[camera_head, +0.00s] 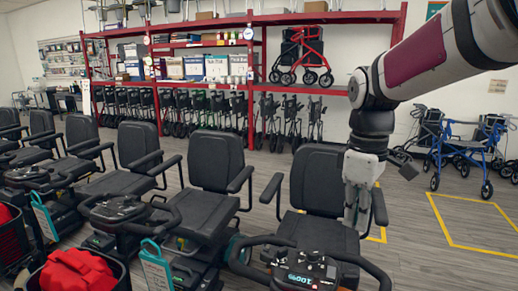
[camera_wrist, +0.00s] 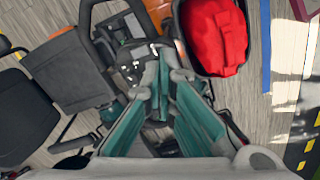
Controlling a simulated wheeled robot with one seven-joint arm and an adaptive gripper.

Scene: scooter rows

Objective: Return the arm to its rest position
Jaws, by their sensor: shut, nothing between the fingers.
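My gripper (camera_head: 354,222) hangs pointing down at the end of my raised arm, in the right half of the head view. Its fingers are together and hold nothing. In that view it overlaps the right side of the black seat of the nearest right scooter (camera_head: 318,178); I cannot tell how far apart they are. In the wrist view my gripper (camera_wrist: 163,75) reaches up from the lower edge, above the scooters. A scooter seat (camera_wrist: 70,68) lies to its left and a red bundle in a basket (camera_wrist: 213,36) to its upper right.
Several black scooters stand in a row, with another red bundle (camera_head: 78,272) at the lower left. Behind are red shelves (camera_head: 258,22) with boxes and folded walkers. A blue walker (camera_head: 462,150) stands at the right near a yellow floor outline (camera_head: 447,236) around bare floor.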

